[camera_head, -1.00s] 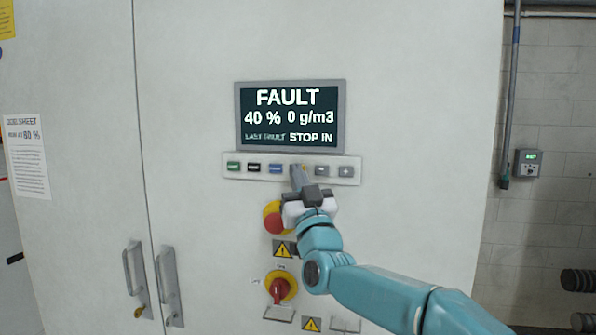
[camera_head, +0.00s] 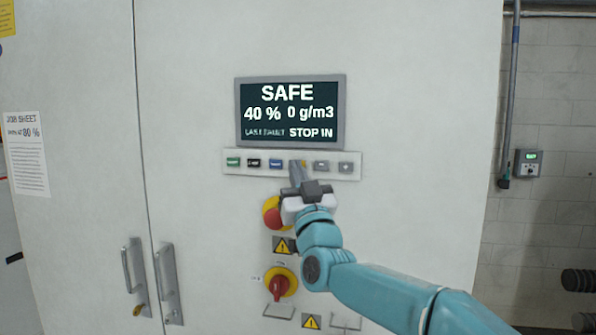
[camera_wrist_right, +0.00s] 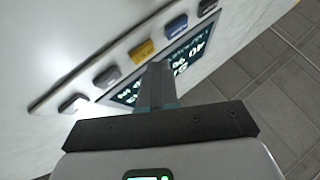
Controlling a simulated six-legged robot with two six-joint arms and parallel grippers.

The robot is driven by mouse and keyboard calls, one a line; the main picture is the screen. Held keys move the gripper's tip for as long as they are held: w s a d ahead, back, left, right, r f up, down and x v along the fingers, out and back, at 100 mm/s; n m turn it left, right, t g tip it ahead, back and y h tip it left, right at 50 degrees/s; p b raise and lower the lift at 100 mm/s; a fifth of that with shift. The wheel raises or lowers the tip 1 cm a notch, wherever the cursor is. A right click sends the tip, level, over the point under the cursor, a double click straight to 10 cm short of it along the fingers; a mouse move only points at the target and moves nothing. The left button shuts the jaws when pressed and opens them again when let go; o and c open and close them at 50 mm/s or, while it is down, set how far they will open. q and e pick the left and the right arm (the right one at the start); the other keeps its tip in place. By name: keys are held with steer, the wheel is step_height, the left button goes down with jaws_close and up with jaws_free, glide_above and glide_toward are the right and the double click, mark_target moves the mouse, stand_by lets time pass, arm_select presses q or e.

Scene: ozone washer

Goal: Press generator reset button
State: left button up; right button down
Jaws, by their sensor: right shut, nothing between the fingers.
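The control panel's button strip (camera_head: 228,171) runs under the screen (camera_head: 290,112). The screen reads SAFE, 40 %, 0 g/m3 and STOP IN. The strip has a green, a black, a blue, a yellow and two grey buttons; their labels are too small to read surely. My right gripper (camera_head: 297,172) is shut and empty, with its tips at the lower side of the yellow button (camera_head: 303,163). In the right wrist view the closed fingers (camera_wrist_right: 157,72) point at the panel beside the yellow button (camera_wrist_right: 142,50), which shows uncovered. My left gripper is out of view.
A red emergency stop (camera_head: 272,216) on a yellow base sits just below the strip, partly behind my right gripper. A red rotary switch (camera_head: 278,287) is lower down. Cabinet door handles (camera_head: 168,286) stand out at the left. A job sheet (camera_head: 26,152) hangs at far left.

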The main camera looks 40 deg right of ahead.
steer(key=shift+s+a, duration=0.1)
steer(key=shift+a, duration=0.05)
steer(key=shift+s+a+b, duration=1.4)
steer(key=shift+s+a, duration=0.25)
steer(key=shift+a, duration=0.25)
